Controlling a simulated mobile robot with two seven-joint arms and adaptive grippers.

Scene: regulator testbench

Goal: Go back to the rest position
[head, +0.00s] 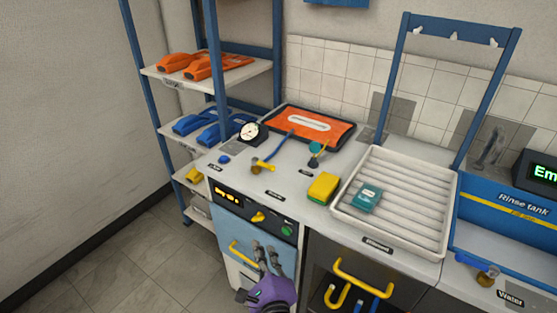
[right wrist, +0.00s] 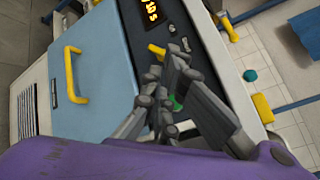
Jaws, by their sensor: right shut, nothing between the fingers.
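My right gripper (head: 271,257), on a purple wrist, is in front of the blue door (head: 228,234) of the testbench cabinet, near the bottom middle of the head view. Its fingers are shut and hold nothing. In the right wrist view the shut fingers (right wrist: 170,60) overlap the dark control panel (right wrist: 225,75) and partly hide a green button. The yellow door handle (right wrist: 73,75) is to the left of the fingers, apart from them. My left gripper does not show in the head view.
A counter above holds a gauge (head: 252,132), an orange mat (head: 309,128), a yellow sponge-like block (head: 323,187) and a white drying rack (head: 345,207) with a teal item (head: 367,197). A blue shelf (head: 150,100) stands left. Floor at lower left is clear.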

